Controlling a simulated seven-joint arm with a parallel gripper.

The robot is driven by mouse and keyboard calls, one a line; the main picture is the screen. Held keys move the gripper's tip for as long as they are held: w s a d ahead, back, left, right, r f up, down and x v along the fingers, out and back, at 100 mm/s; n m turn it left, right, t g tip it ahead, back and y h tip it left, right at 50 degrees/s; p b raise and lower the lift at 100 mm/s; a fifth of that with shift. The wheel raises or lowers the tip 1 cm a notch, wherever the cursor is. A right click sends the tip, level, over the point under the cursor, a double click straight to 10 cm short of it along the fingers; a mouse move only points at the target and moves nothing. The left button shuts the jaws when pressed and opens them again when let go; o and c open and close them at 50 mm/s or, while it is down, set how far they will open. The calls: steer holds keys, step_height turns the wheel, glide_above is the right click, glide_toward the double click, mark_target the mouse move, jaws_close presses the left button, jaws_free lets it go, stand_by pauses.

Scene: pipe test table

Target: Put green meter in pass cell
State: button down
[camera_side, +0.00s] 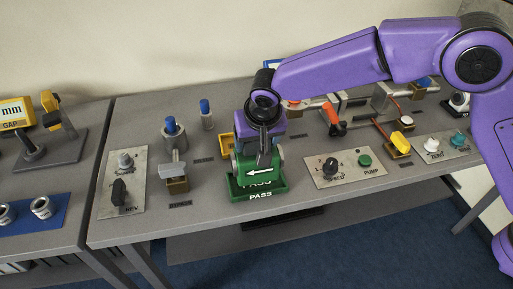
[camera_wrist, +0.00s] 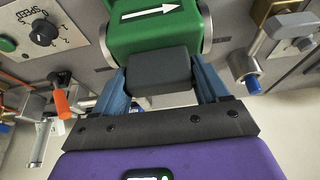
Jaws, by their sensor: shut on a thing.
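The green meter (camera_side: 246,168) has a white arrow on its face and grey discs at its sides. It is upright at the green pass cell (camera_side: 261,196), a shallow tray marked PASS near the table's front edge. The meter is over or inside the tray; I cannot tell whether it rests on the floor of it. My gripper (camera_side: 265,152) points down and is shut on the meter from above. In the wrist view the blue fingers of my gripper (camera_wrist: 160,85) flank the dark block on top of the green meter (camera_wrist: 150,38).
A yellow tray (camera_side: 227,146) stands just behind the meter. A speed and pump panel (camera_side: 346,168) lies to the right. A bypass valve (camera_side: 175,178) and a rev panel (camera_side: 122,182) are to the left. Blue-capped fittings (camera_side: 206,115) stand behind left.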

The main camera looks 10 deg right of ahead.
mark_target(256, 149)
steer(key=shift+f, duration=1.55)
jaws_free()
steer(key=shift+f, duration=0.1)
steer(key=v, duration=1.2)
